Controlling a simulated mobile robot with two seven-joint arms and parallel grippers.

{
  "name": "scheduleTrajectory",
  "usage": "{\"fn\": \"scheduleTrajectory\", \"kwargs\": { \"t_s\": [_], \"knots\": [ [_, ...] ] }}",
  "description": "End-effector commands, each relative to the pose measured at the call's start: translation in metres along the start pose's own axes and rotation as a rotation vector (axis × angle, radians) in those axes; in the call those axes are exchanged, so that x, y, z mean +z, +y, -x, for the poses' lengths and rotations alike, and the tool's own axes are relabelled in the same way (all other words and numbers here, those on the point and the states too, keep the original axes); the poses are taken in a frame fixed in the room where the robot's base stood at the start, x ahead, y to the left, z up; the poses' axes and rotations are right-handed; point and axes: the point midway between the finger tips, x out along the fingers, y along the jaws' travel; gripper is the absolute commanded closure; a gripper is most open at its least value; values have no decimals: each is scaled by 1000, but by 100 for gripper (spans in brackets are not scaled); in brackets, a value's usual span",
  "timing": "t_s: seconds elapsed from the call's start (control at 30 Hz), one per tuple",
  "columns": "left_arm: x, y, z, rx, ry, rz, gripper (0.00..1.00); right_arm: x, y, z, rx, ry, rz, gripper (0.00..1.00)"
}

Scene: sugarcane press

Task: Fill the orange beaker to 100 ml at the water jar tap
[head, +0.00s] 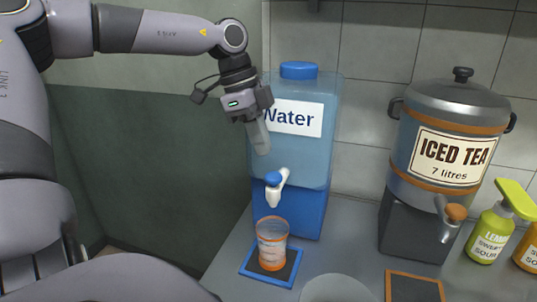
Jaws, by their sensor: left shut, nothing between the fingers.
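The water jar (292,158) is a clear blue container with a blue lid and a white "Water" label, standing on a blue base. Its tap (275,190) has a blue knob and a white spout. The orange beaker (272,243), clear with an orange rim and markings, stands upright below the tap on a dark mat with a blue edge (285,278). I cannot read its water level. My left gripper (262,148) is shut and empty, pointing down in front of the jar, above the tap and apart from the beaker. My right gripper is not in view.
An iced tea dispenser (447,130) with its own tap (450,212) stands on a dark base at the right. A green-yellow lemon bottle (490,235) and an orange bottle (530,248) are further right. An orange-edged mat (414,288) and a pale round thing (335,290) are at the front.

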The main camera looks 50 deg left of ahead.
Motion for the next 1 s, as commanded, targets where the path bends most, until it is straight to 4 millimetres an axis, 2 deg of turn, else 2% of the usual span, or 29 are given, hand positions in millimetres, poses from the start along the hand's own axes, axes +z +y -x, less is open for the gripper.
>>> {"fn": "scheduleTrajectory", "kwargs": {
  "t_s": [0.1,0.2,0.4,0.57,1.0],
  "knots": [
    [0,-1,29,-7,0,1,100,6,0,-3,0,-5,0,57],
    [0,-1,48,-6,-1,2,100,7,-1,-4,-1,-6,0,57],
    [0,-1,73,-4,0,1,100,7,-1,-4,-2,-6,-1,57],
    [0,-1,79,-3,1,0,100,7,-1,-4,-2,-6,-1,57],
    [-1,-1,79,-3,1,0,100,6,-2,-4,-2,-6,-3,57]
  ]
}}
